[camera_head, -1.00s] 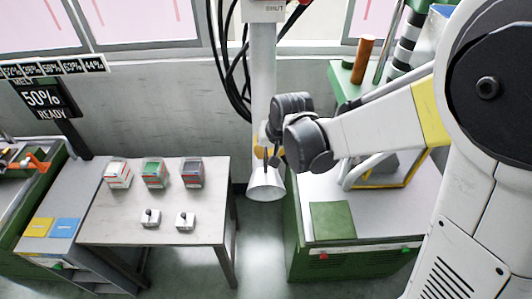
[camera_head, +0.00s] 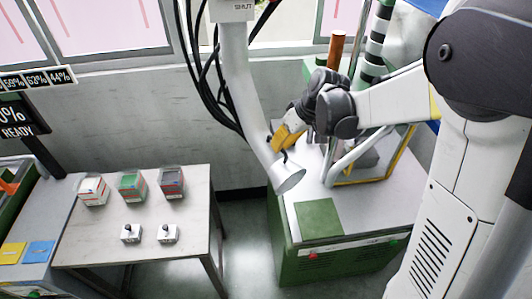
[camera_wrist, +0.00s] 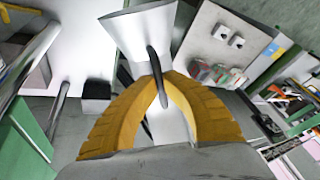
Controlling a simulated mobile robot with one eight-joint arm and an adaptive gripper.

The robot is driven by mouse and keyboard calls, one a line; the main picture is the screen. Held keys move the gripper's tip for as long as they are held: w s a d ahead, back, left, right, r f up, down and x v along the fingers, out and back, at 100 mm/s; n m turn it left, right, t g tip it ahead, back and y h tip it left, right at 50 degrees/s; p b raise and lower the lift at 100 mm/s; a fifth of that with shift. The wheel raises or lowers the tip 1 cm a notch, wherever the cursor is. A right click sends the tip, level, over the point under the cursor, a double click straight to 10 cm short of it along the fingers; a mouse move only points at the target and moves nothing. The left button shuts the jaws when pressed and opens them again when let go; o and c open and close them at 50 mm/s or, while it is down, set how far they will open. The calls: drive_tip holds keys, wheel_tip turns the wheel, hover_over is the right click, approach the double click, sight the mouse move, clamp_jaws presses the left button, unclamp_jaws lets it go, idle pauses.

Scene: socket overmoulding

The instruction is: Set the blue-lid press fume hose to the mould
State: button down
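The white fume hose (camera_head: 235,70) hangs from the top of the head view and bends right toward its flared, open hood (camera_head: 289,178). The hood also shows in the wrist view (camera_wrist: 138,35). My gripper (camera_head: 278,148) has yellow fingers, which close around the hose's dark curved handle (camera_wrist: 154,65) in the wrist view. The hood is in the air near the left edge of a green-sided press bench (camera_head: 330,262). A dark block (camera_head: 362,158), perhaps the mould, sits inside a yellow-edged frame (camera_head: 408,150), partly behind my arm. Blue shows behind my arm; I cannot tell whether it is the lid.
A green pad (camera_head: 319,219) lies on the bench front. A grey table (camera_head: 100,235) at left holds several small boxes and two switch boxes (camera_head: 168,234). Black cables (camera_head: 205,90) hang beside the hose. Floor between table and bench is clear.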

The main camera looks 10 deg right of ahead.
drive_tip(key=shift+w+d+n+g+y+b, duration=0.15)
drive_tip(key=shift+w+d+n, duration=0.25)
drive_tip(key=shift+d, duration=0.25)
drive_tip(key=shift+w+d+n+g+y+b, duration=0.1)
drive_tip(key=shift+w+d+n+g, duration=0.1)
drive_tip(key=shift+w+d+n, duration=0.3)
drive_tip(key=shift+w+d+n+g+y+b, duration=0.15)
drive_tip(key=shift+w+d+n, duration=0.15)
drive_tip(key=shift+d, duration=0.45)
drive_tip(key=c, duration=1.6)
unclamp_jaws()
drive_tip(key=shift+o, duration=0.5)
drive_tip(key=shift+w+d, duration=0.1)
drive_tip(key=shift+w, duration=0.1)
drive_tip(key=shift+s, duration=0.1)
drive_tip(key=v, duration=1.2)
